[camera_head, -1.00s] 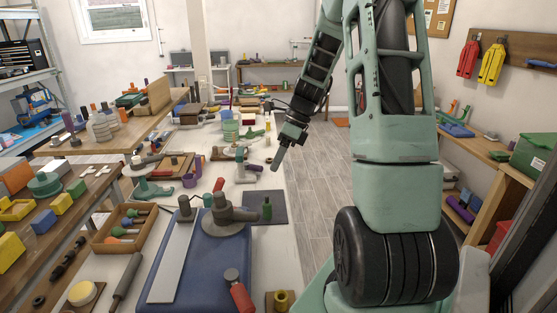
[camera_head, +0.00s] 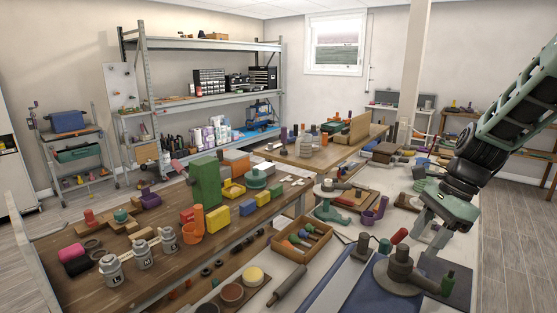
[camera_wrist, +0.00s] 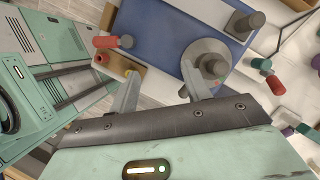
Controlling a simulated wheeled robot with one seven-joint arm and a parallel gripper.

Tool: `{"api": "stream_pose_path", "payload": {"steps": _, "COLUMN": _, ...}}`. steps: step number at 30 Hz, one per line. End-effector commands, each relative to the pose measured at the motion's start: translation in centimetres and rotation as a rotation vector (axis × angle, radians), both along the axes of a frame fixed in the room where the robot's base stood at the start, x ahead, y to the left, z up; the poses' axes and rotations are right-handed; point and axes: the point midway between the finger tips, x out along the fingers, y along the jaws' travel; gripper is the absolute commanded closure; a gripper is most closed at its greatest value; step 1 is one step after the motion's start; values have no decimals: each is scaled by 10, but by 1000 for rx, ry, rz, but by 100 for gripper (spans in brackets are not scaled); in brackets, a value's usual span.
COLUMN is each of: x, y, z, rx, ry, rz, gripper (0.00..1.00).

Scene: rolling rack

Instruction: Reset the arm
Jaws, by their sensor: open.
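My arm (camera_head: 485,150) comes in from the right edge of the head view and bends down over the right part of the white work table. My gripper (camera_head: 430,238) is at its end, close above the grey round fixture on the blue mat. In the wrist view my gripper (camera_wrist: 163,88) has its two fingers spread apart with nothing between them. The grey fixture (camera_wrist: 207,66) lies beyond one finger, and the blue mat (camera_wrist: 170,45) lies beyond both. I cannot tell whether a finger touches anything.
A red-handled tool (camera_wrist: 113,41) lies near the fingers. An open tray of tools (camera_head: 303,240) stands left of the mat. A wooden bench (camera_head: 140,215) with blocks and weights fills the left front. Grey floor (camera_head: 510,240) is clear at the right.

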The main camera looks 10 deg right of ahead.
Motion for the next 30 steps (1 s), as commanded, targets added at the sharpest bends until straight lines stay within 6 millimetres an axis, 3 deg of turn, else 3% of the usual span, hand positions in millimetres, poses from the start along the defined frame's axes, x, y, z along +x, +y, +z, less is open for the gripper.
{"api": "stream_pose_path", "payload": {"steps": 1, "x": -6, "y": 34, "z": 3, "rx": -25, "ry": -34, "rz": 178, "gripper": 52}}
{"api": "stream_pose_path", "payload": {"steps": 6, "x": -41, "y": 126, "z": 8, "rx": -90, "ry": -160, "rz": 786, "gripper": 52}}
{"api": "stream_pose_path", "payload": {"steps": 12, "x": -107, "y": 204, "z": 9, "rx": -141, "ry": -309, "rz": 1506, "gripper": 52}}
{"api": "stream_pose_path", "payload": {"steps": 16, "x": -150, "y": 233, "z": 8, "rx": -158, "ry": -393, "rz": 1919, "gripper": 52}}
{"api": "stream_pose_path", "payload": {"steps": 21, "x": -186, "y": 249, "z": 6, "rx": -168, "ry": -465, "rz": 2265, "gripper": 52}}
{"api": "stream_pose_path", "payload": {"steps": 30, "x": -196, "y": 252, "z": 6, "rx": -171, "ry": -489, "rz": 2377, "gripper": 52}}
